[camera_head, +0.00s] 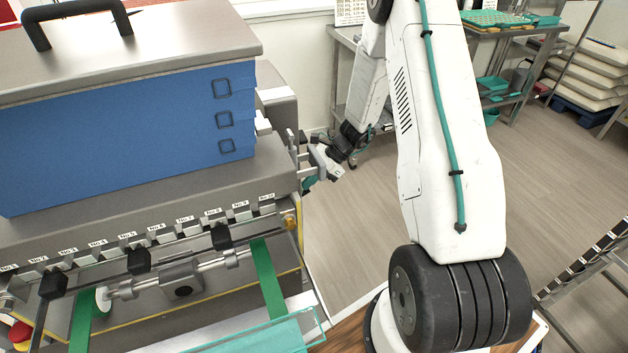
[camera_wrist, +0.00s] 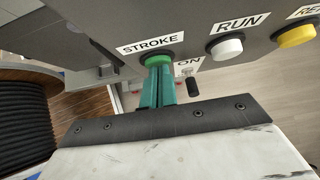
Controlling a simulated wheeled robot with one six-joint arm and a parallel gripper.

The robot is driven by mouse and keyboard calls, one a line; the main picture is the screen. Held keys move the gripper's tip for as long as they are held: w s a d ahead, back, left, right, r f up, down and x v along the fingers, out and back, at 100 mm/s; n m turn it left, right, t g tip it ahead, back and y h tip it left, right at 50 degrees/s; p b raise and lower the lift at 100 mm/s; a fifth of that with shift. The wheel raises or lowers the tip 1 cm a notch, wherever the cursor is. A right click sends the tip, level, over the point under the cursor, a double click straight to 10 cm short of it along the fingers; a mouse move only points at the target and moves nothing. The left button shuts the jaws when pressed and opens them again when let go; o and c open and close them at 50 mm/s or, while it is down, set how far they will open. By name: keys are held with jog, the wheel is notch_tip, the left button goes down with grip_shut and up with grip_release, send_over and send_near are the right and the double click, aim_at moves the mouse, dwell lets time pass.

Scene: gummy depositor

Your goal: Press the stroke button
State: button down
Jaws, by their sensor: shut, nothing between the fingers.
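The green stroke button (camera_wrist: 157,61) sits on the grey control panel under a white label reading STROKE (camera_wrist: 151,43) in the wrist view. My gripper (camera_wrist: 158,78) is shut and empty, its teal fingers pointing at the button. The fingertips overlap the button's lower edge in the picture; I cannot tell whether they touch it. In the head view my gripper (camera_head: 308,183) is at the right end of the blue and grey depositor machine (camera_head: 120,130). The button is hidden there.
Beside the stroke button are a white RUN button (camera_wrist: 226,48), a yellow button (camera_wrist: 296,35) and a black toggle switch (camera_wrist: 193,84) marked ON. Steel shelving (camera_head: 505,60) stands at the back right.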

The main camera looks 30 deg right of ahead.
jog(key=d+f+v, duration=0.2)
jog(key=v, duration=1.1)
